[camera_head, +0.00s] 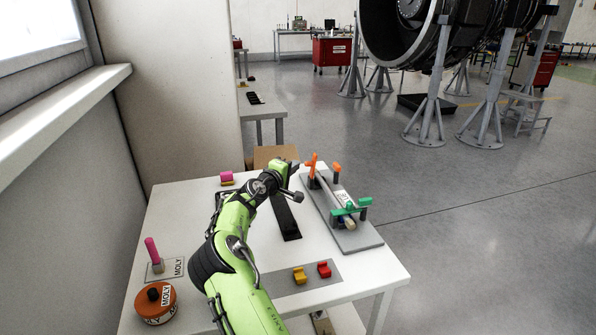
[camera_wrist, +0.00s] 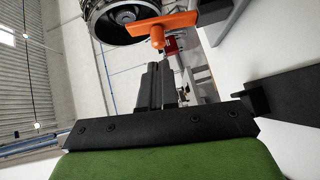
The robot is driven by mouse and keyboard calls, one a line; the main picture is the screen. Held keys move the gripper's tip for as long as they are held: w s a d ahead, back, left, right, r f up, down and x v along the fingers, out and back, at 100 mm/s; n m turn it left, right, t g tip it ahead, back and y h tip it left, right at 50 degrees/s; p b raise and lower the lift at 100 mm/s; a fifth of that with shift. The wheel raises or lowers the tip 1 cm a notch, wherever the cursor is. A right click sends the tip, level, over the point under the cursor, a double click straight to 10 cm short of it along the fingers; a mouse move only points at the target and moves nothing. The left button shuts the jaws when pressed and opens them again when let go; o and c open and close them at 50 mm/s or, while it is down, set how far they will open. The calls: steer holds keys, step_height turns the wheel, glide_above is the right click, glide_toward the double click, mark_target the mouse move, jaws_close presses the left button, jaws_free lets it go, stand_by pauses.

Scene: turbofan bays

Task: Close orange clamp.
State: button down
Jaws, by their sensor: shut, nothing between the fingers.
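The orange clamp (camera_head: 313,163) is at the far end of the grey fixture plate (camera_head: 370,240). Its lever stands up at a tilt, apart from the orange post (camera_head: 337,168) to its right. In the wrist view the orange lever (camera_wrist: 180,21) shows at the top, just beyond the fingertips. My gripper (camera_head: 294,166) is just left of the lever. Its fingers (camera_wrist: 160,68) are together and empty; contact with the lever cannot be told. A pale rod lies along the fixture, partly hidden by the clamps.
A green clamp (camera_head: 349,209) lies across the rod at the near end. Yellow (camera_head: 299,276) and red (camera_head: 324,269) blocks sit on a grey mat in front. An orange tin (camera_head: 155,302) and a pink-handled item (camera_head: 152,250) stand at the left. A black strip (camera_head: 286,217) lies left of the fixture.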

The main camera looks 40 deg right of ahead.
steer(key=shift+s+d+f, duration=0.1)
steer(key=shift+s+d, duration=0.35)
steer(key=shift+d, duration=0.3)
